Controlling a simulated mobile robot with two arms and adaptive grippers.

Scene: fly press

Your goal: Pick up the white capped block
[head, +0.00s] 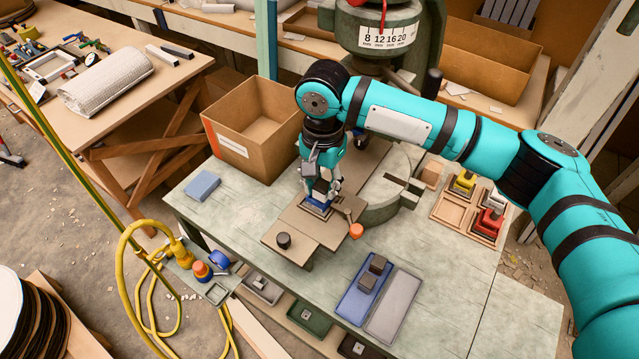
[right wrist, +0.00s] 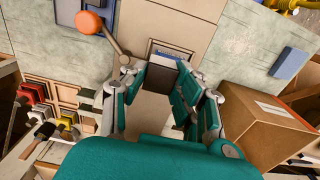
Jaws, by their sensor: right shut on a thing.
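My right gripper (head: 320,192) points down over the flat brown plate of the press (head: 290,222). It is shut on a small block, mostly hidden by the fingers; a dark face of it shows between the fingertips in the right wrist view (right wrist: 163,76). A blue piece with a pale edge (head: 316,207) shows just under the fingertips; I cannot tell whether it is part of the held block or lies on the plate. No white cap can be made out. My left gripper is not in view.
A lever with an orange knob (head: 356,231) and a black knob (head: 283,240) stand close by. An open cardboard box (head: 226,146) is left of my gripper. A wooden tray (head: 447,212) with red and yellow pieces is right. A blue tray (head: 352,303) holds dark blocks in front.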

